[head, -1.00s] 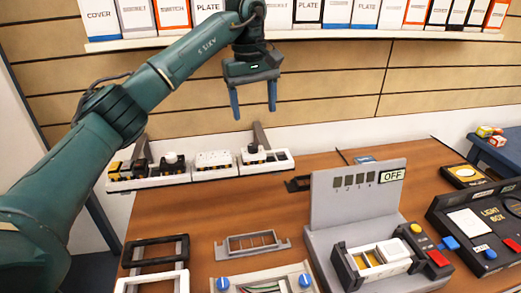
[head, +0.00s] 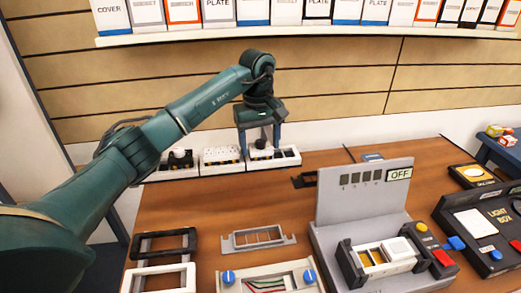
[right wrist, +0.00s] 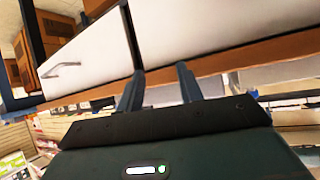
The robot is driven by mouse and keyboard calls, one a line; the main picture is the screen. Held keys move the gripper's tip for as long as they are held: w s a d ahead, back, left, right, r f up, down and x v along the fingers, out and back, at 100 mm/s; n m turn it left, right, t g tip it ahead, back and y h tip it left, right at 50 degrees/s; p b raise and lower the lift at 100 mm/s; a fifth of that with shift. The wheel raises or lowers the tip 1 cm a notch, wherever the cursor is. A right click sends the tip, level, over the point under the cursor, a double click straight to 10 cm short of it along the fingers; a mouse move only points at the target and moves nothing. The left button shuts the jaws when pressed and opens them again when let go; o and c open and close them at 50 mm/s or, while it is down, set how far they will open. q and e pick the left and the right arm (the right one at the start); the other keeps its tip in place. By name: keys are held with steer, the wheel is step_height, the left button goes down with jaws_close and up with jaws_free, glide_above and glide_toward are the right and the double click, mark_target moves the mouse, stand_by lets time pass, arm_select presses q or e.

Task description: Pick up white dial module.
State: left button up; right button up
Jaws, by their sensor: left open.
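A long white tray (head: 157,175) stands at the back of the workbench with several modules in it. A small module with a round dark knob (head: 261,143) sits in its right part; its colour is hard to make out under my gripper. My right gripper (right wrist: 158,88) shows in the right wrist view, open and empty, in front of white drawer fronts.
White sockets (head: 220,156) sit in the tray left of my left gripper. A grey test stand (head: 365,190) with an OFF sign is to the right. Frames (head: 258,238) and a blue-knobbed panel (head: 268,279) lie in front. Bench between tray and frames is clear.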

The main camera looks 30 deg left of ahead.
arm_select(q)
steer(key=shift+f, duration=0.35)
steer(key=c, duration=0.8)
step_height(320, 180, up, 10)
steer(key=shift+r+b, duration=0.1)
steer(key=shift+b, duration=0.4)
